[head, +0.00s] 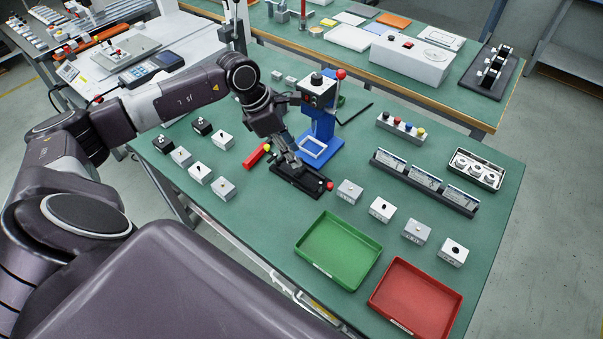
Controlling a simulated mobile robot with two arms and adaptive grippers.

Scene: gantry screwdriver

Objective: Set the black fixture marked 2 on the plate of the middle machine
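My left gripper (291,164) is at the centre of the head view, pointing down at a low black part (312,182) with a red knob at its right end. The fingertips overlap the part, and I cannot tell whether they grip it. A blue machine (321,128) with a grey head and red knob stands just behind, with a pale square plate (313,148) at its foot. Two small black blocks, one at the back (202,126) and one nearer (163,144), stand on the left of the table. No mark 2 is readable. My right gripper is not in view.
Grey blocks (225,188) stand left and right of the black part. A red-handled item (256,155) lies left of the gripper. A green tray (303,258) and a red tray (379,302) are at the front. A black rack (460,200) is at right.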

